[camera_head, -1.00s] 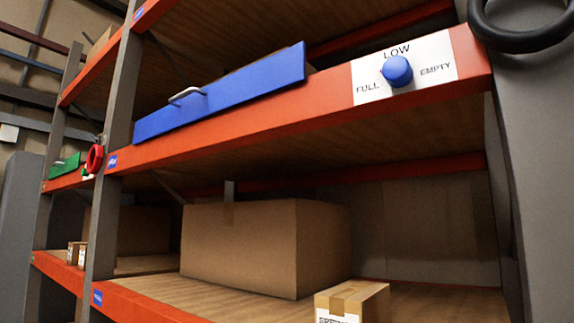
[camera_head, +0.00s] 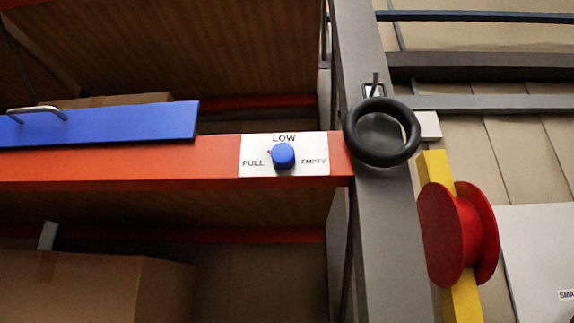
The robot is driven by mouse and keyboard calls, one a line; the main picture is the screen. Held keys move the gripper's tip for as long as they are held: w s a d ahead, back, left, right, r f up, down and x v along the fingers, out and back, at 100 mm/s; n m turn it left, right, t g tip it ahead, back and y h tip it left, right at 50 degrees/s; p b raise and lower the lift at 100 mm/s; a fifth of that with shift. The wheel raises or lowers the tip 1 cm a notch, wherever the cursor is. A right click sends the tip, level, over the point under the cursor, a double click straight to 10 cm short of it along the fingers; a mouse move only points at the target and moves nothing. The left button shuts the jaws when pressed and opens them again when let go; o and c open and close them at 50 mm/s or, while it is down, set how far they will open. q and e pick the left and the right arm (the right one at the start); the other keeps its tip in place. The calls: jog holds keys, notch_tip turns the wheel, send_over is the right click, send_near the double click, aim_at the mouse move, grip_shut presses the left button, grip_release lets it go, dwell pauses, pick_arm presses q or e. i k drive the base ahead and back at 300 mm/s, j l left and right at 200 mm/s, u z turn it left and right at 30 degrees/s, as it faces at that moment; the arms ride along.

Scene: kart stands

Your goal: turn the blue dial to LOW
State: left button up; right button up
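The blue dial (camera_head: 283,155) is a round knob on a white label plate (camera_head: 257,143) fixed to the orange shelf beam. The plate reads LOW above the dial, FULL to its left and EMPTY to its right. A small red mark shows at the dial's left edge, on the FULL side. Neither of my grippers is in view, and nothing touches the dial.
A blue panel with a metal handle (camera_head: 140,124) is left of the dial. A black ring (camera_head: 382,132) hangs on the grey post (camera_head: 385,230) just right of it. A red spool (camera_head: 450,235) sits on a yellow bar further right. A cardboard box (camera_head: 90,290) stands on the shelf below.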

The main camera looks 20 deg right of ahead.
aim_at(282, 156)
jog(key=l+z, duration=0.35)
jog(key=k+j+z, duration=0.15)
jog(key=j, duration=0.2)
jog(key=k+j+z, duration=0.2)
jog(key=j, duration=0.15)
jog(key=j+z, duration=0.15)
jog(key=j, duration=0.2)
